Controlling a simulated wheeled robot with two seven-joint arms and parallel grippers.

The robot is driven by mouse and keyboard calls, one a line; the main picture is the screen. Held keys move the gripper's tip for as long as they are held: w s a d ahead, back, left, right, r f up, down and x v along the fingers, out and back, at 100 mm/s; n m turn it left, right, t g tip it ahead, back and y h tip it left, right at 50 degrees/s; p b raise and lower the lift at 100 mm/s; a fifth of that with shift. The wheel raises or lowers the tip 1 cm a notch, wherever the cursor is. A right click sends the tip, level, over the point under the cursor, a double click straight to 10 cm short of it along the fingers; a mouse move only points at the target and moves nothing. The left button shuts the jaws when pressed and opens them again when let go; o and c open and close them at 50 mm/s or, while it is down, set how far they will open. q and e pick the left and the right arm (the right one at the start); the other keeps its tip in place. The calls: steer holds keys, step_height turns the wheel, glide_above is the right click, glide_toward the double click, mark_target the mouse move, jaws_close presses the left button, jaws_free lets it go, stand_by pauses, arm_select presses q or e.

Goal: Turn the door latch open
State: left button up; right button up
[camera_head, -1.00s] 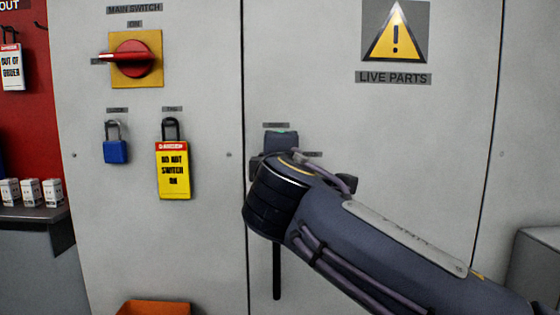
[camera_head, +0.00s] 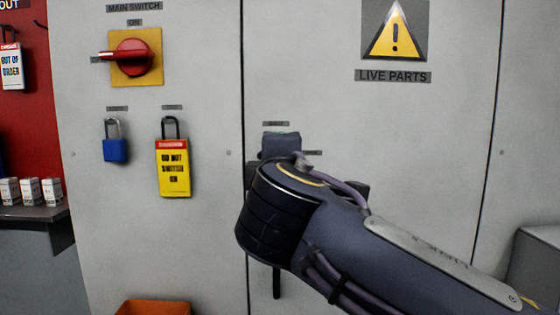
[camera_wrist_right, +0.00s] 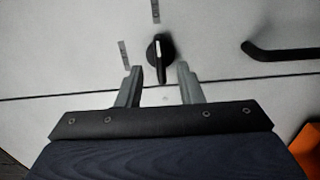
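The door latch is a small black knob (camera_wrist_right: 160,48) with a white line, on the pale cabinet door. In the right wrist view its white line points up, toward a small label. In the head view my right arm and hand hide the knob. My right gripper (camera_wrist_right: 160,69) is open and empty. Its two grey fingers lie left and right of the knob's lower end, with a gap on each side. Whether the fingertips reach the knob in depth I cannot tell. My left gripper is not in view.
A black bar handle (camera_head: 276,283) is below the latch; it also shows in the right wrist view (camera_wrist_right: 285,53). The red main switch (camera_head: 132,58), blue padlock (camera_head: 115,150) and yellow tag (camera_head: 174,170) are on the left panel. An orange bin (camera_head: 153,307) is below.

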steer(key=s, duration=0.3)
steer(key=shift+f, duration=0.1)
steer(key=s+d+f+m+g+h, duration=0.15)
steer(key=d+f+m+g, duration=0.25)
steer(key=d+f, duration=0.6)
steer(key=s+d+f+m+g+y, duration=0.1)
steer(key=s+d+f+m+g, duration=0.2)
steer(key=d+f, duration=0.75)
steer(key=s+f+m+g+y, duration=0.45)
steer(key=s+f+m, duration=0.75)
steer(key=s+f, duration=0.75)
step_height(320, 180, up, 17)
steer(key=w+p, duration=0.1)
steer(key=p, duration=1.8)
steer(key=shift+w+a+r+g, duration=0.15)
steer(key=shift+w+a+g, duration=0.15)
steer(key=shift+g, duration=0.15)
